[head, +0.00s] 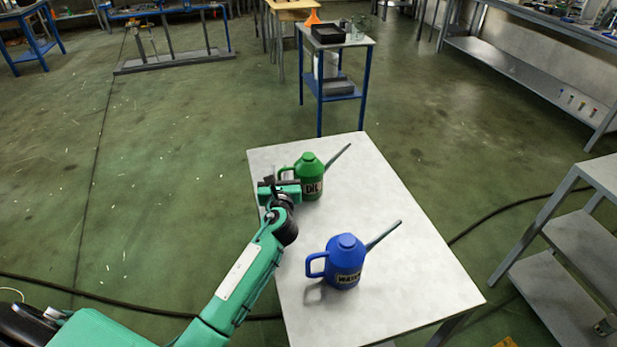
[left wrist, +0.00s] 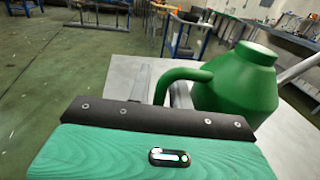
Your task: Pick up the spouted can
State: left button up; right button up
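A green spouted can (head: 311,176) with a dark "OIL" label stands upright near the far edge of the pale table (head: 385,215). Its spout points to the upper right and its handle to the left. My left gripper (head: 276,183) is at the handle side. In the left wrist view the green can (left wrist: 238,85) fills the right, and its handle (left wrist: 180,75) runs down between my two grey fingers (left wrist: 161,92). Whether they press on it cannot be told. A blue spouted can (head: 345,262) labelled "WATER" stands nearer on the same table. My right gripper is not in view.
A small blue-legged stand (head: 336,88) with a black tray (head: 328,33) is behind the table. Grey shelving (head: 570,275) stands at the right. The table's right side is bare. A dark cable (head: 130,307) crosses the floor.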

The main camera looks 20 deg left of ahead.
pick_arm(q)
grip_shut()
jog(key=shift+r, duration=0.1)
jog(key=shift+r, duration=0.15)
